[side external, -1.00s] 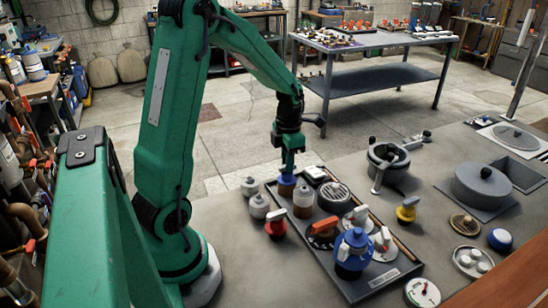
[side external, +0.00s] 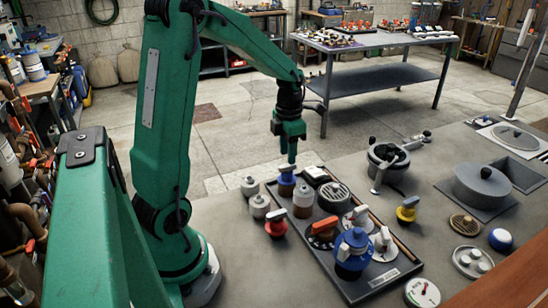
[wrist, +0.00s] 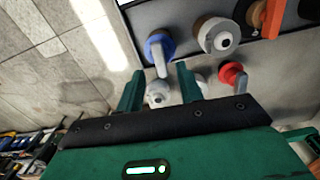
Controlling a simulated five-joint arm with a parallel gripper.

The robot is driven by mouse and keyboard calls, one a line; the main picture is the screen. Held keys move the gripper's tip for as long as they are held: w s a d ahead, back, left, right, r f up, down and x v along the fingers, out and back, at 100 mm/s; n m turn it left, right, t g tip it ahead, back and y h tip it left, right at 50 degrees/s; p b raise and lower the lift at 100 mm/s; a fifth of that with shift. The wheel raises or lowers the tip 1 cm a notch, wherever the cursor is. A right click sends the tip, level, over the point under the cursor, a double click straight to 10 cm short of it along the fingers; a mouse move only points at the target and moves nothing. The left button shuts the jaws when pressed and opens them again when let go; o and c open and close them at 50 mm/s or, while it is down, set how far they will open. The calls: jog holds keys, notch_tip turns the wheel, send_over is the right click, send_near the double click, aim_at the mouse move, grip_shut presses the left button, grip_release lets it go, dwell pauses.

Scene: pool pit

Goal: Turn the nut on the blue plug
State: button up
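A small blue plug (side external: 286,184) stands at the far left end of the dark tray (side external: 325,268). My gripper (side external: 291,160) is just above it, pointing down. In the wrist view the blue plug (wrist: 157,44) shows as a blue ring with a pale grey bar pointing towards my gripper (wrist: 160,70). The two green fingers stand apart, with the bar's end near the gap; I cannot tell if they touch it. A larger blue piece (side external: 353,240) sits at the tray's near end. I cannot make out which part is the nut.
Beside the blue plug are a brown-and-white bottle-like piece (side external: 303,200) and a red valve (side external: 276,224). White-grey knobs (side external: 259,206) stand to the left. A yellow valve (side external: 407,209) and a grey pot (side external: 482,186) stand to the right.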

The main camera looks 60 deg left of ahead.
aim_at(287, 165)
jog(key=shift+r, duration=2.15)
jog(key=s+d+r+m+t, duration=0.2)
jog(key=s+d+r+m, duration=0.2)
jog(key=m, duration=1.3)
jog(key=s+d+r+m+t, duration=0.3)
jog(key=s+d+m, duration=0.5)
jog(key=m, duration=1)
jog(key=d+r, duration=0.1)
jog(key=d, duration=0.3)
jog(key=shift+s+d+t, duration=0.15)
jog(key=shift+d+t, duration=0.1)
jog(key=shift+t, duration=0.05)
